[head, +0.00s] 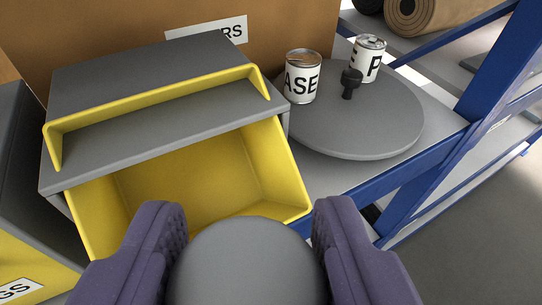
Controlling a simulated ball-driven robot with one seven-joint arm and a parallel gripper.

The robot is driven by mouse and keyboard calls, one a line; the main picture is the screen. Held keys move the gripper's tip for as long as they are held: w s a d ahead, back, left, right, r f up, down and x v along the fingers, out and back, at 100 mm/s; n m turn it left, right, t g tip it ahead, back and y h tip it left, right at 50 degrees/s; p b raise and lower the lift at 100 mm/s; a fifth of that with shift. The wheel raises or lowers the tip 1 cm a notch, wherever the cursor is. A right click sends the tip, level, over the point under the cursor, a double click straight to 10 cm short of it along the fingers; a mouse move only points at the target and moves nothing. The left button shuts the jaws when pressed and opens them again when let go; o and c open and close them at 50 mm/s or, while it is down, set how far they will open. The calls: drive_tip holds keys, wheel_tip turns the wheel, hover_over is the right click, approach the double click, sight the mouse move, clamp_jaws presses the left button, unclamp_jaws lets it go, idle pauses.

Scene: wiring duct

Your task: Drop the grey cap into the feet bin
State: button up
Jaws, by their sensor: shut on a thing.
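The grey cap (247,265) is a smooth, rounded grey piece at the bottom middle of the head view. My gripper (248,215) has its two purple ribbed fingers shut on it, one on each side. The cap's lower part is cut off by the picture edge. An open yellow bin (195,175) with a grey top stands just beyond the fingers. The part of its inside that shows looks empty. No label shows on this bin, so I cannot tell if it is the feet bin. The cap appears in front of its opening and hides part of the near edge.
Another grey and yellow bin (25,240) with a label ending "GS" is at the left. A round grey turntable (375,125) at the right holds two labelled cans (302,78) and a small black knob-like piece (350,82). A blue shelf post (490,85) stands at the far right.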

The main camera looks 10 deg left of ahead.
drive_tip(key=shift+w+a+f+b, duration=0.15)
drive_tip(key=shift+w+a+f, duration=0.1)
drive_tip(key=shift+w+a, duration=0.8)
drive_tip(key=shift+w+a+f+b, duration=0.1)
drive_tip(key=shift+w+a+f, duration=0.15)
drive_tip(key=shift+w+a, duration=0.85)
drive_tip(key=shift+w+a+f+b, duration=0.2)
drive_tip(key=shift+w+a, duration=0.35)
drive_tip(key=shift+w, duration=0.95)
drive_tip(key=o, duration=1.2)
drive_tip(key=shift+s, duration=0.1)
drive_tip(key=v, duration=0.7)
drive_tip(key=shift+s+b, duration=0.3)
drive_tip(key=shift+b, duration=0.05)
drive_tip(key=shift+d+r, duration=0.1)
